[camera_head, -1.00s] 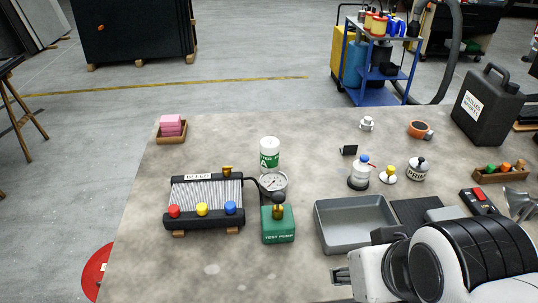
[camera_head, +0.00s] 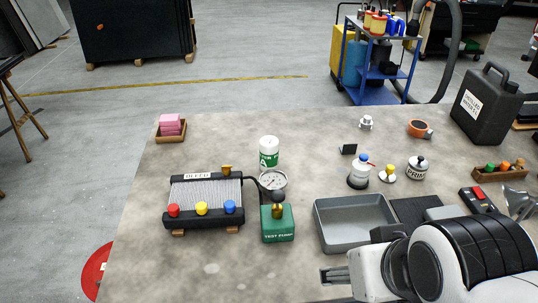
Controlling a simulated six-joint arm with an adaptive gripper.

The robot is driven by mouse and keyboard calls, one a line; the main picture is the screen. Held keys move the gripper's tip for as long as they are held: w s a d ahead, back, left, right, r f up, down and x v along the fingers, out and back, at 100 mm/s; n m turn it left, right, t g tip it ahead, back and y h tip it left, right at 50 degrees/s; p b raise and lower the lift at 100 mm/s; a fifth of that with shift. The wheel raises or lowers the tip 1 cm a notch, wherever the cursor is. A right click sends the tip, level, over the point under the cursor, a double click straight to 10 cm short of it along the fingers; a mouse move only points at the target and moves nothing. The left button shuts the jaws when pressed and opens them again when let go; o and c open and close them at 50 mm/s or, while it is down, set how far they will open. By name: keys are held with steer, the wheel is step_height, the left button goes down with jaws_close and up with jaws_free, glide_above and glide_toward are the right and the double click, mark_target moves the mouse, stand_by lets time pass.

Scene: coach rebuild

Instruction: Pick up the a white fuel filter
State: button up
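A white canister (camera_head: 269,144) with a green label band stands upright on the table, just behind a round dial gauge (camera_head: 272,180). It may be the white fuel filter, but its label is too small to read surely. A small white fitting (camera_head: 366,123) stands apart near the table's back edge. My gripper (camera_head: 332,275) is low in the picture, in front of the grey tray, pointing left. It is well apart from both white things. Nothing shows held in it, and the gap between its fingers is not clear.
A black radiator (camera_head: 204,201) with coloured caps and a green test pump (camera_head: 277,224) stand left of the grey tray (camera_head: 332,243). Bottles (camera_head: 359,173) and a primer pot (camera_head: 417,170) stand behind the tray. The front left of the table is clear.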

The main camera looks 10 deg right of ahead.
steer(key=w+d+r+n+t, duration=0.1)
steer(key=w+d+r+t, duration=0.15)
steer(key=w, duration=1.05)
steer(key=w+d+r+n+t, duration=0.1)
steer(key=w+d+r+t, duration=0.2)
steer(key=w, duration=1)
steer(key=w+d+r+n+t, duration=0.1)
steer(key=w+d+r+t, duration=0.2)
steer(key=w, duration=0.9)
steer(key=w+a+f+n+y, duration=0.2)
steer(key=w+a+y, duration=0.1)
steer(key=w, duration=0.2)
steer(key=w+a+f+n+y, duration=0.2)
steer(key=w+a+f+y, duration=0.1)
steer(key=w, duration=0.3)
steer(key=n+g+y, duration=0.4)
steer(key=y, duration=0.4)
glide_toward(269, 154)
steer(key=w+a+r, duration=0.1)
steer(key=w+r, duration=0.2)
steer(key=w, duration=0.2)
steer(key=shift+s+a+r, duration=0.1)
steer(key=shift+r, duration=0.1)
steer(key=shift+a, duration=0.1)
steer(key=shift+x, duration=1.25)
